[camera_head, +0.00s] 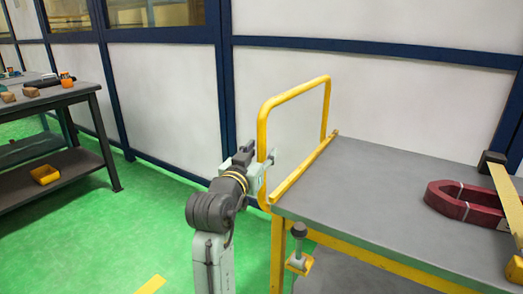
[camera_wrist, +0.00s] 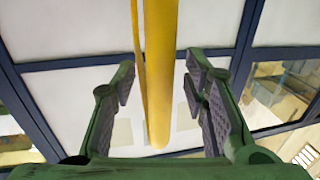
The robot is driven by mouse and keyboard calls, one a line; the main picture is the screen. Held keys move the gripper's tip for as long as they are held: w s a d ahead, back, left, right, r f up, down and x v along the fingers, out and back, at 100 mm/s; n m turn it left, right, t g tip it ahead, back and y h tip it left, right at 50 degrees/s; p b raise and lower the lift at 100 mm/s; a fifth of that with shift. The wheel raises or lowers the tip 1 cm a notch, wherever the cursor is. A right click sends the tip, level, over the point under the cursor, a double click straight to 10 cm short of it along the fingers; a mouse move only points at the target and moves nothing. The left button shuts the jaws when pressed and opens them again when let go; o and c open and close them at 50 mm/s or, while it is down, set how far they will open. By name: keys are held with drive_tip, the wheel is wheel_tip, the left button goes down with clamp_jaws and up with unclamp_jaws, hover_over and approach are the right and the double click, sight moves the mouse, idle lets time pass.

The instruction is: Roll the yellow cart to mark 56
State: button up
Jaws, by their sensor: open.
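The yellow cart (camera_head: 420,190) has a grey top and stands at the right in the head view, against the wall panels. Its yellow push handle (camera_head: 262,125) rises at the cart's left end. My gripper (camera_head: 264,170) is at the near upright of this handle. In the wrist view the yellow handle bar (camera_wrist: 158,70) runs between the two open fingers of my gripper (camera_wrist: 165,100), with a gap on both sides. No mark number 56 can be read in either view.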

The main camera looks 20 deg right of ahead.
drive_tip(key=shift+w+d, duration=0.35)
drive_tip(key=shift+w, duration=0.05)
clamp_jaws()
idle(0.4)
